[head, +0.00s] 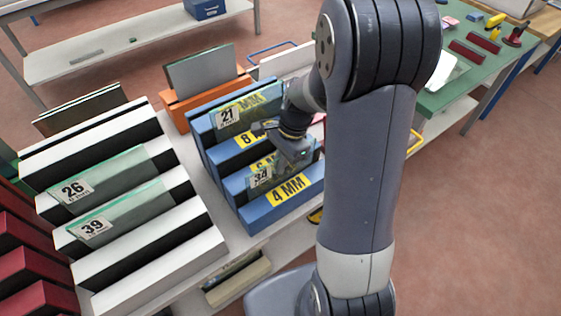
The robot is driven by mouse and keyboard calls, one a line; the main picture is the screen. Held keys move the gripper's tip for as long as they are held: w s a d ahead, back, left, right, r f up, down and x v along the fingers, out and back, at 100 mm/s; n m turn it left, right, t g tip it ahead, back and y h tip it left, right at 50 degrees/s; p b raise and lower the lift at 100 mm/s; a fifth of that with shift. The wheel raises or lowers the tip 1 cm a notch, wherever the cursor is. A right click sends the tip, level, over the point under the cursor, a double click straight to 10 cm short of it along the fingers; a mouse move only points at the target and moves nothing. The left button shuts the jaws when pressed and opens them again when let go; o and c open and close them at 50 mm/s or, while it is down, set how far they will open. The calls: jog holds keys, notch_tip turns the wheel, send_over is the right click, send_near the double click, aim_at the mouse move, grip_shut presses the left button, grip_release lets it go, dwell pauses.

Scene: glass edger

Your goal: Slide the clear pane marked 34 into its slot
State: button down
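The clear pane marked 34 (261,177) stands in the front part of the blue rack (262,212), just behind the rail labelled 4 MM. Its white label is at its left end, and its lower edge is hidden by that rail. My gripper (294,154) is at the pane's upper edge, right of the label, and covers part of the pane. The fingertips are small and partly hidden, so I cannot see whether they are closed on the glass. I cannot tell how deep the pane sits.
A clear pane marked 21 (228,115) stands at the back of the blue rack. Left is a white and black rack (160,257) with panes marked 26 (76,191) and 39 (95,228). An orange holder (190,106) with a grey pane stands behind. A green table (462,80) is at right.

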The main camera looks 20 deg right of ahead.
jog(key=shift+f, duration=0.35)
jog(key=c, duration=2.1)
grip_release()
jog(key=o, duration=0.5)
jog(key=shift+o, duration=0.2)
jog(key=v, duration=1)
jog(key=shift+r, duration=0.35)
jog(key=x, duration=1)
jog(key=shift+f, duration=0.35)
jog(key=shift+r, duration=0.3)
